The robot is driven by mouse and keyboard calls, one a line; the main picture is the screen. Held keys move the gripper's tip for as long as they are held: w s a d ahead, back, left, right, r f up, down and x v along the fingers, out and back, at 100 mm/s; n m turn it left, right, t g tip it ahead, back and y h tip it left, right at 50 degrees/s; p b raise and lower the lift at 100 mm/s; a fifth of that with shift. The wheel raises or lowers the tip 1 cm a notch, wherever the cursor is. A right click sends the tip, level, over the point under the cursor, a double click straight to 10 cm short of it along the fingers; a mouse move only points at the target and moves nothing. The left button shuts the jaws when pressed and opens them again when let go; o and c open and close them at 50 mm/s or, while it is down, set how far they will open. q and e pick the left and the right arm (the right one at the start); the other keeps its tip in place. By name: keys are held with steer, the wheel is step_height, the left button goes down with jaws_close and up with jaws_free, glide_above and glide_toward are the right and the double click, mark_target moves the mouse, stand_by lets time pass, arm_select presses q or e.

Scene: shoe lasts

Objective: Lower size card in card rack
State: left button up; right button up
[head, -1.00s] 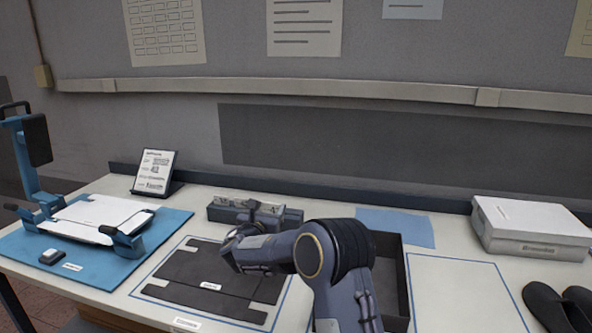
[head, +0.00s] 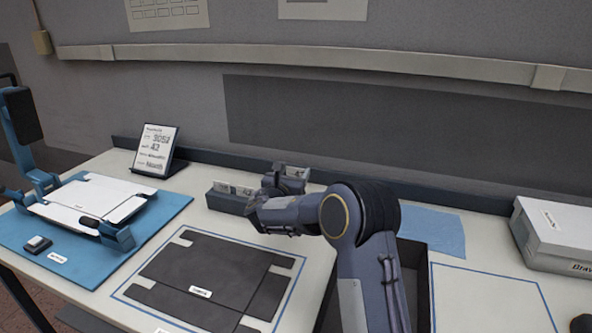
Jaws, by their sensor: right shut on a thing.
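The card rack (head: 226,202) is a low, long grey box at the back middle of the table. A row of pale cards (head: 236,189) shows in its left part. My right gripper (head: 283,178) is at the right part of the rack and hides much of it. It is shut on a small pale card, the size card (head: 297,171), which is mostly hidden by the fingers. I cannot tell whether the card's lower edge is inside a slot. My left gripper is not in view.
A display card on a stand (head: 156,150) stands behind left. A blue fixture on a blue mat (head: 75,258) is at left. A dark folded sheet (head: 215,275) lies in front of the rack. A white box (head: 556,232) and blue cloth (head: 432,230) are at right.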

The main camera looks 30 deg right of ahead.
steer(key=shift+f+b, duration=1.2)
steer(key=shift+f, duration=1)
steer(key=shift+s+a+f+b, duration=0.2)
steer(key=shift+a+b, duration=0.1)
steer(key=shift+b, duration=0.2)
steer(key=shift+f, duration=0.2)
steer(key=shift+d+f+b, duration=0.1)
steer(key=shift+f+b, duration=0.5)
steer(key=shift+f, duration=0.65)
steer(key=shift+f+b, duration=0.55)
steer(key=shift+b, duration=0.05)
